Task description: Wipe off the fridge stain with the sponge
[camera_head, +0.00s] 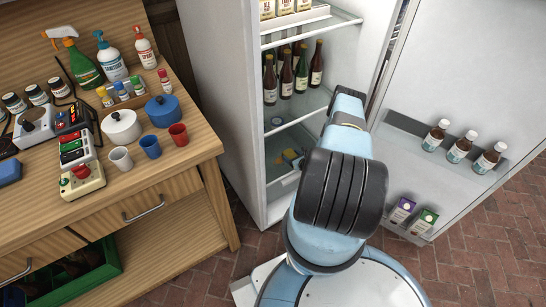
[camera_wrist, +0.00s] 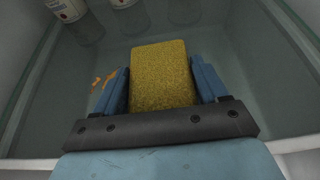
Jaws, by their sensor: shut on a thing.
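A yellow sponge (camera_wrist: 162,75) is held between the two blue fingers of my gripper (camera_wrist: 163,88) in the wrist view. The gripper is shut on it, inside the fridge. An orange stain (camera_wrist: 104,79) shows on the fridge's glassy surface, just left of the left finger; part of it may be hidden behind the finger. The sponge is apart from the visible stain. In the head view the white fridge (camera_head: 222,75) stands open, and my arm reaches into its lower part. The sponge (camera_head: 290,155) shows there only as a small yellow patch.
Dark bottles (camera_head: 316,65) stand on a middle fridge shelf, with cartons above. The open door (camera_head: 450,70) at right holds several bottles and two cartons (camera_head: 402,209). White-labelled containers (camera_wrist: 68,8) stand at the back in the wrist view. A cluttered wooden workbench (camera_head: 150,185) is at left.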

